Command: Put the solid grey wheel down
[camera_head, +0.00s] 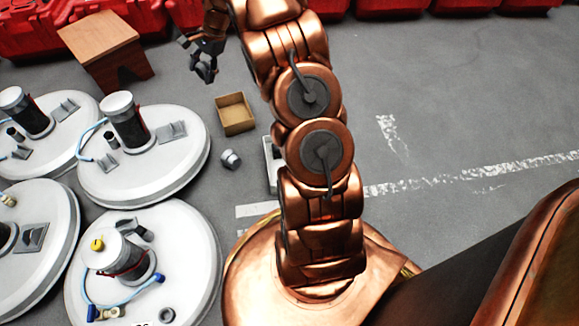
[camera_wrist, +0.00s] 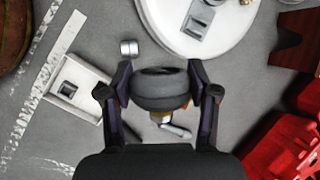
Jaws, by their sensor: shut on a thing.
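My gripper (camera_head: 203,66) is at the upper left of the head view, held out above the floor. In the wrist view my gripper (camera_wrist: 160,92) is shut on a dark grey wheel (camera_wrist: 160,90), with one finger on each side of it. The wheel also shows small and dark between the fingers in the head view (camera_head: 207,70). Its underside is hidden from the wrist camera. Small tan parts and a light grey piece (camera_wrist: 176,131) show just past the wheel; I cannot tell whether they belong to it.
An open brown box (camera_head: 235,114) stands on the floor, near a small grey cylindrical part (camera_head: 231,159) and a white tray (camera_wrist: 58,92) holding a dark item. Several round white tank lids (camera_head: 145,160) fill the left. A wooden stool (camera_head: 100,40) and red barriers (camera_head: 190,12) stand behind. Floor right is clear.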

